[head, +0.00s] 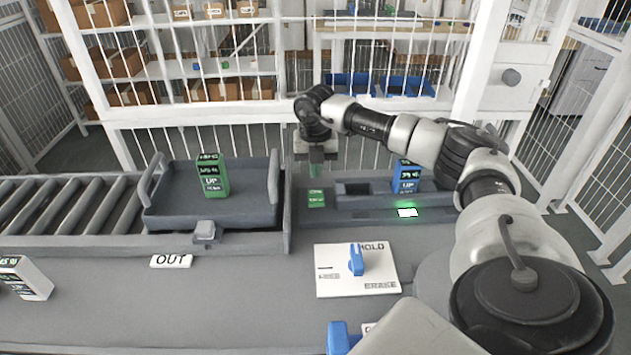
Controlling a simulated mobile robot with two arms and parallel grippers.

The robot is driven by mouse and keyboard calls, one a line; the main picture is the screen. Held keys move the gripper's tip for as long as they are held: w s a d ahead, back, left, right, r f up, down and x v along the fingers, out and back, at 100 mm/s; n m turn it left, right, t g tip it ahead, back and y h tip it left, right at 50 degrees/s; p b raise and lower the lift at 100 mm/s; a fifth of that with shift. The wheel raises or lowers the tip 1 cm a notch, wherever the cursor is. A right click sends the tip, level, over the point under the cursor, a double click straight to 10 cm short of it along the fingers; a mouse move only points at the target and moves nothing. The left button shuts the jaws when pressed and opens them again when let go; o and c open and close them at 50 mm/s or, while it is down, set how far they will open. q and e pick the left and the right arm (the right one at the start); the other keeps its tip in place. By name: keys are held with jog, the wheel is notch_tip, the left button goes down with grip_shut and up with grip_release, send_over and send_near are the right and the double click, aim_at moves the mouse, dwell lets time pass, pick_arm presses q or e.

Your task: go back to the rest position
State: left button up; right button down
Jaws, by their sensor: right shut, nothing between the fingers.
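My right arm reaches in from the right side of the head view and bends over the back of the bench. My right gripper (316,162) points down near the middle, shut and empty, above a green label (316,198) on the grey fixture (345,216). It is apart from the boxes. A blue box marked UP (406,178) stands at the right end of the fixture, near a lit panel. A green box marked UP (212,176) stands upright on the grey tray (170,215) to the left. My left gripper is not in view.
A roller conveyor (60,212) runs in from the left. A white panel with a blue knob (356,260) lies at front centre. White fencing (200,100) stands behind the bench.

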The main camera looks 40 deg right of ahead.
jog(key=shift+r+p, duration=0.5)
jog(key=shift+r, duration=0.45)
